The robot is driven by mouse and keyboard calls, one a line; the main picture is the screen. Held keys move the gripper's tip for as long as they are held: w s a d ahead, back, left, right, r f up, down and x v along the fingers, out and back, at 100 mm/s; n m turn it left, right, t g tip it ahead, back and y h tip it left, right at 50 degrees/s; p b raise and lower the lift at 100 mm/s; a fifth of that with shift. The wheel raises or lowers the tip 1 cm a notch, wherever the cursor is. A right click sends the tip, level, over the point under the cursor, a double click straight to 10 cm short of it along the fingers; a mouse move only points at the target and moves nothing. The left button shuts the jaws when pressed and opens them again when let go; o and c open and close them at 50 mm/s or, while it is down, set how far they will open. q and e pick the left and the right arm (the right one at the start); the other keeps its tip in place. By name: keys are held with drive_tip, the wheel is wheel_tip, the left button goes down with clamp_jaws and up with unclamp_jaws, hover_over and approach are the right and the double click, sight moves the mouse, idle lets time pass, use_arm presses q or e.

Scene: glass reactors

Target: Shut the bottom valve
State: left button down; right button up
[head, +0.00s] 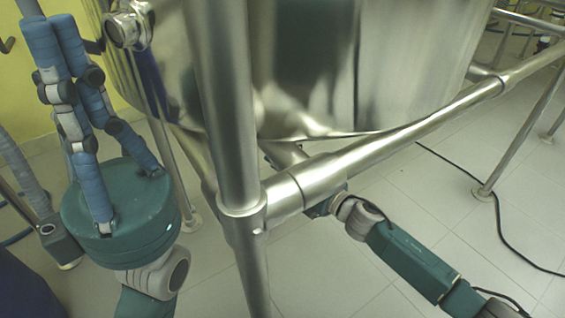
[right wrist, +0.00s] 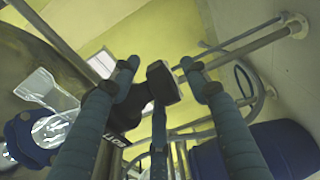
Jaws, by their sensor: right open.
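The bottom valve appears as a dark handle with a blocky end (right wrist: 162,83) in the right wrist view, though I cannot be sure of its exact position. My right gripper (right wrist: 158,74) is open, with a blue finger on each side of that end. I cannot tell if they touch it. In the head view the right gripper and the valve are hidden behind the steel frame and vessel. My left gripper (head: 52,40) shows at the left of the head view, blue fingers pointing up beside the vessel. No object shows in it, and its opening is unclear.
The large steel vessel (head: 310,65) fills the upper middle of the head view. A thick frame post (head: 222,90) and a crossbar (head: 400,138) stand in front of my right forearm. A black cable (head: 510,235) lies on the tiled floor at the right.

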clamp_jaws()
drive_tip(key=shift+n+g+y, duration=0.8)
drive_tip(key=shift+g+y, duration=0.1)
unclamp_jaws()
drive_tip(key=v, duration=1.2)
